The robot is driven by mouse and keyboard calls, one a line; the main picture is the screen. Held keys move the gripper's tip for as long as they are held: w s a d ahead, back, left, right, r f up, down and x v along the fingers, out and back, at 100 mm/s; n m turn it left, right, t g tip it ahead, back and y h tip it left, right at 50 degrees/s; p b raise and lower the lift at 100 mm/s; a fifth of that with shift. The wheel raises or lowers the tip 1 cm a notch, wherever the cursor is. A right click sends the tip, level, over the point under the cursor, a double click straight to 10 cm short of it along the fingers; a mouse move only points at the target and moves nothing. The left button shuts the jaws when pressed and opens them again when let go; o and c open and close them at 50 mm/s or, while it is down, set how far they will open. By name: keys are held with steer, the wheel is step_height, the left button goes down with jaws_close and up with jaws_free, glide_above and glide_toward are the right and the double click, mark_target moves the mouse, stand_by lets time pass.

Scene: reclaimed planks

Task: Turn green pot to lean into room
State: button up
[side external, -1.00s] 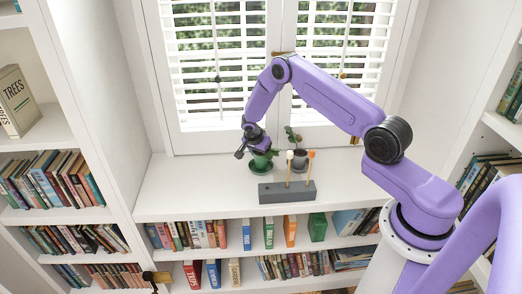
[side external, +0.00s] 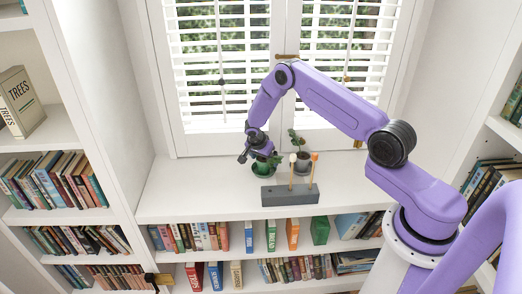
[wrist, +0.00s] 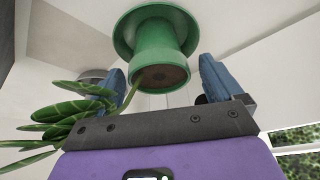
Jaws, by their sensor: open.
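The green pot (side external: 264,170) stands upright on its green saucer on the white window ledge, below my gripper (side external: 260,155) in the side view. The wrist view shows the green pot (wrist: 160,50) from above, upside down in the picture, with brown soil at its mouth. Its leafy stem (wrist: 75,112) leans out to the left there. My gripper (wrist: 163,85) is open, with one blue finger at each side of the pot's rim. Gaps show between fingers and pot, and I cannot tell of any contact. The plant is partly hidden by my gripper in the side view.
A grey pot (side external: 302,167) with a small plant stands close to the right. A dark grey block (side external: 290,194) with upright sticks lies in front. The shuttered window (side external: 232,75) is behind.

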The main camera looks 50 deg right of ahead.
steer(key=v, duration=1.6)
steer(key=s+a+r+n+y, duration=0.1)
steer(key=s+a+r+n, duration=0.6)
steer(key=a, duration=0.3)
steer(key=s+a+r+n+y, duration=0.1)
steer(key=s+a+r+n, duration=0.2)
steer(key=s+n, duration=0.4)
steer(key=s+a+r+n+y, duration=0.2)
steer(key=s+a+r+n, duration=0.2)
steer(key=s, duration=0.9)
steer(key=n, duration=0.2)
steer(key=shift+s+a+r+n, duration=0.2)
steer(key=shift+a+n, duration=0.2)
steer(key=s+n, duration=0.2)
steer(key=s, duration=0.2)
steer(key=s+d+n, duration=0.1)
steer(key=s+n, duration=0.2)
steer(key=s, duration=0.1)
steer(key=s+d+n+y, duration=0.1)
steer(key=s+n, duration=0.1)
steer(key=s, duration=0.2)
steer(key=shift+s+d+r+n+g, duration=0.1)
steer(key=shift+s+r+n+g, duration=0.05)
steer(key=shift+r+n+g, duration=0.2)
